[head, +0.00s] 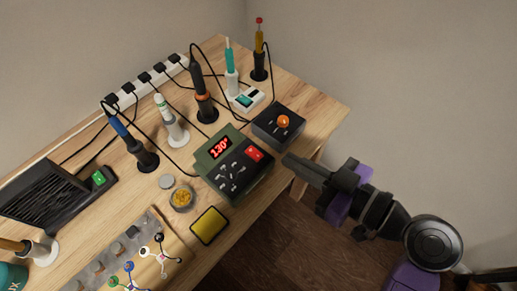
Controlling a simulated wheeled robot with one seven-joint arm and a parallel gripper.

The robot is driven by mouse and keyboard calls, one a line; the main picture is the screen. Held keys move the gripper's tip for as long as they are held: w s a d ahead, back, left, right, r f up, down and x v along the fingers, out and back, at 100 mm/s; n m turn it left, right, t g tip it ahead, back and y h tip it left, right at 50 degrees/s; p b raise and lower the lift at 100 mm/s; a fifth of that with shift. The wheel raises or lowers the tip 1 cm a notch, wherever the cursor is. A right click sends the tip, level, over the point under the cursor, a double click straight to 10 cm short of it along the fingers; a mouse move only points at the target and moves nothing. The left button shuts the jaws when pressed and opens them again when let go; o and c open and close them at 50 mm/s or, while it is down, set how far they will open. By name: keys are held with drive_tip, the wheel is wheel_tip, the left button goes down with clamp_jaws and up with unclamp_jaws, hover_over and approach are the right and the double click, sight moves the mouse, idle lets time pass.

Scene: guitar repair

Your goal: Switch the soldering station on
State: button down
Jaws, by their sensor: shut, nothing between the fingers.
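A dark green box with a lit red display (218,147) and a red rocker switch (254,154) stands near the table's front edge; it looks like the soldering station (233,168). The display seems to read about 130°. I cannot tell the switch's position. Several small dark knobs or plugs sit on its sloped face. My gripper (288,160) is shut and empty, reaching in from the right. Its tips appear just right of the station, close to the red switch but apart from it in the picture.
A black box with an orange knob or lamp (284,121) stands just behind my gripper tips. Several tools stand upright in holders, including a blue-handled iron (118,127). A power strip (145,83) with cables runs along the back. A yellow sponge (209,226) lies in front.

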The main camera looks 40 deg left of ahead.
drive_tip(key=p, duration=0.1)
hover_over(258, 156)
drive_tip(key=shift+d+f, duration=0.2)
drive_tip(key=shift+f, duration=0.35)
drive_tip(key=shift+d+f, duration=0.15)
drive_tip(key=shift+f, duration=0.4)
drive_tip(key=f, duration=0.3)
drive_tip(key=shift+a+f, duration=0.1)
drive_tip(key=shift+a, duration=0.15)
drive_tip(key=shift+f, duration=0.55)
drive_tip(key=shift+a+f+b, duration=0.1)
drive_tip(key=shift+f+b, duration=0.3)
drive_tip(key=shift+b, duration=0.35)
drive_tip(key=shift+w+a+r+p, duration=0.15)
drive_tip(key=shift+r+p, duration=0.55)
drive_tip(key=shift+r, duration=0.65)
drive_tip(key=shift+s+a+r+p, duration=0.1)
drive_tip(key=shift+r+p, duration=0.6)
drive_tip(key=shift+r, duration=0.6)
drive_tip(key=b+v, duration=0.1)
drive_tip(key=v, duration=0.8)
drive_tip(key=shift+d+r, duration=0.3)
drive_tip(key=shift+r, duration=0.05)
